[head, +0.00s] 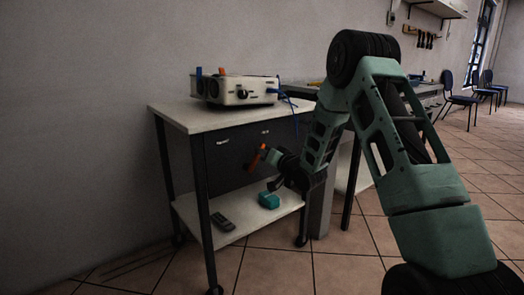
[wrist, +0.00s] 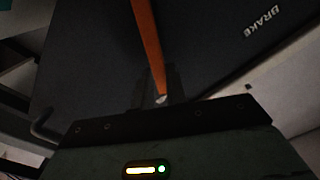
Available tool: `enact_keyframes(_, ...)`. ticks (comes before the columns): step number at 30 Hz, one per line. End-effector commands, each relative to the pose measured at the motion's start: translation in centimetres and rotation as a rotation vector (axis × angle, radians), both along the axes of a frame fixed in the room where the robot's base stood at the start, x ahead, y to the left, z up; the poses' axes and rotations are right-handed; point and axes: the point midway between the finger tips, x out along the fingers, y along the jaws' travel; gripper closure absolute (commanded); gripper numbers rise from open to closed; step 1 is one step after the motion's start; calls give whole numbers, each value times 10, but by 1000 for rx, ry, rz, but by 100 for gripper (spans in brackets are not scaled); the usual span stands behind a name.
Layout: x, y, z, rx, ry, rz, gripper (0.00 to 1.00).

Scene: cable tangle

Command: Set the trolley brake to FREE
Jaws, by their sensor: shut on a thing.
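The trolley (head: 175,112) has a white top, a dark front panel and a white lower shelf. Its orange brake lever (head: 257,157) stands out from the front panel, tilted. My gripper (head: 268,156) is at the lever and shut on it. In the wrist view the orange lever (wrist: 148,45) runs from the top edge down to between my jaws (wrist: 160,95). The word BRAKE (wrist: 262,21) is printed on the dark panel to the right. No FREE marking is readable, and my jaws hide the lever's gripped part.
A white device (head: 240,90) with a blue cable stands on the trolley top. A dark remote (head: 222,221) and a teal block (head: 269,200) lie on the lower shelf. A workbench stands behind on the right, with chairs (head: 460,101) beyond. The tiled floor at right is clear.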

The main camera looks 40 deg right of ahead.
Motion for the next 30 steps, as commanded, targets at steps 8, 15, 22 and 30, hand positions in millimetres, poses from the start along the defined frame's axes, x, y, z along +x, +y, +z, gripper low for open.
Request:
enact_keyframes(8,0,-2,-2,33,3,-1,100)
enact_keyframes(15,0,-2,-2,33,3,-1,100)
enact_keyframes(22,0,-2,-2,32,3,-1,64)
enact_keyframes(30,-3,-2,-1,32,3,-1,64)
